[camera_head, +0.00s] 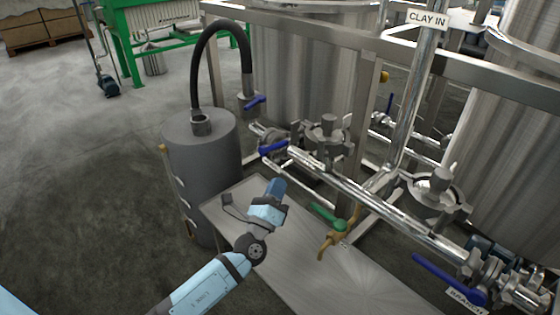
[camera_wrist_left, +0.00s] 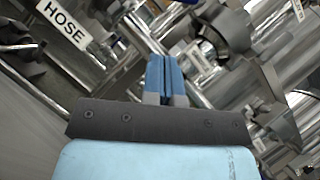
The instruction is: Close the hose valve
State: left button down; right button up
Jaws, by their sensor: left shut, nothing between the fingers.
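My left gripper (camera_head: 276,188) is shut and empty, over the steel platform (camera_head: 300,275). Its blue fingers also show closed together in the left wrist view (camera_wrist_left: 167,76). A black hose (camera_head: 205,60) arches from a grey drum to a fitting at the tank, where a blue lever (camera_head: 255,103) sits. A second blue lever (camera_head: 272,147) is on the pipework just below, up from my gripper in the picture. A HOSE sign (camera_wrist_left: 62,23) shows at the upper left of the left wrist view. I cannot tell for sure which lever it labels. My right gripper is not in view.
The grey drum (camera_head: 203,150) stands left of the platform. A brass tap with a green handle (camera_head: 326,217) is right of my gripper. Steel pipes and frame bars (camera_head: 335,180) run behind it. A blue branch lever (camera_head: 445,277) is at lower right. The floor at left is open.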

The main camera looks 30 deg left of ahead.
aim_at(274, 147)
pick_arm(q)
jog(key=w+a+r, duration=0.2)
jog(key=w+r, duration=0.2)
jog(key=w, duration=0.1)
jog(key=shift+a+r, duration=0.15)
jog(key=shift+r, duration=0.15)
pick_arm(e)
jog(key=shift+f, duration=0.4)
